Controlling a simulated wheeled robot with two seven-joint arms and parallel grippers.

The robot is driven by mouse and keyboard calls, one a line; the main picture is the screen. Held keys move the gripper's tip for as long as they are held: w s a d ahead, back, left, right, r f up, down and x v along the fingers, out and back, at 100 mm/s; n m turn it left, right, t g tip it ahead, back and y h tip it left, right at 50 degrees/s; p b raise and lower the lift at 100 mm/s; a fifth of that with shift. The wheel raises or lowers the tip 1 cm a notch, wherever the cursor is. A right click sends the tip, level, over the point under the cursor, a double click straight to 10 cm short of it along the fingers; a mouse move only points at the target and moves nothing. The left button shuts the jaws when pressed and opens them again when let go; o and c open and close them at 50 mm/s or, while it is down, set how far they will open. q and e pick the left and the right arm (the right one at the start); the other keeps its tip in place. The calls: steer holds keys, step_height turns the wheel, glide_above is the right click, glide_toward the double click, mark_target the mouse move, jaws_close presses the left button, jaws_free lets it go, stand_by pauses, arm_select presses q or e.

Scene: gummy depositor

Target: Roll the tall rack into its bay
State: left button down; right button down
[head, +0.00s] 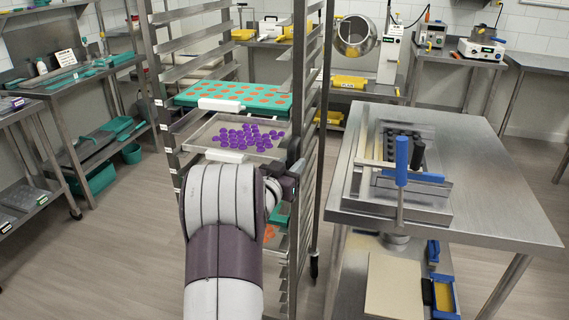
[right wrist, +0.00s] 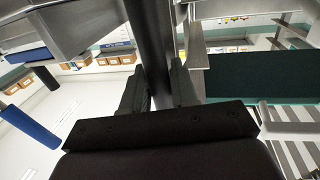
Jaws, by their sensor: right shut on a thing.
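The tall rack (head: 299,62) is an upright steel frame with many shelf rails, standing in the middle of the head view. It holds a teal mould sheet with orange rounds (head: 235,95) and, below it, a metal tray (head: 197,140) with purple gummies. My right gripper (head: 290,184) is at the rack's near right upright. In the right wrist view, the fingers (right wrist: 158,88) are shut around this dark upright (right wrist: 148,40). My right arm hides the rack's lower front. My left gripper is not in view. I cannot tell which place is the bay.
A steel table (head: 480,190) with a blue-handled depositor (head: 401,160) stands close to the rack's right. Shelving benches (head: 75,80) line the left wall. A back bench carries a mixing drum (head: 356,36). Open floor (head: 120,240) lies left of the rack.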

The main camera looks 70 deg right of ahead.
steer(key=shift+s+f+g, duration=0.2)
steer(key=shift+g, duration=0.1)
steer(key=c, duration=1)
jaws_free()
steer(key=shift+s+a, duration=0.1)
steer(key=shift+s+r, duration=0.15)
steer(key=shift+s, duration=0.05)
steer(key=shift+w, duration=0.1)
steer(key=a, duration=0.4)
steer(key=w+a, duration=0.1)
steer(key=a, duration=0.3)
steer(key=w+a, duration=0.1)
steer(key=a, duration=0.3)
steer(key=shift+w+a, duration=0.15)
steer(key=shift+a, duration=0.1)
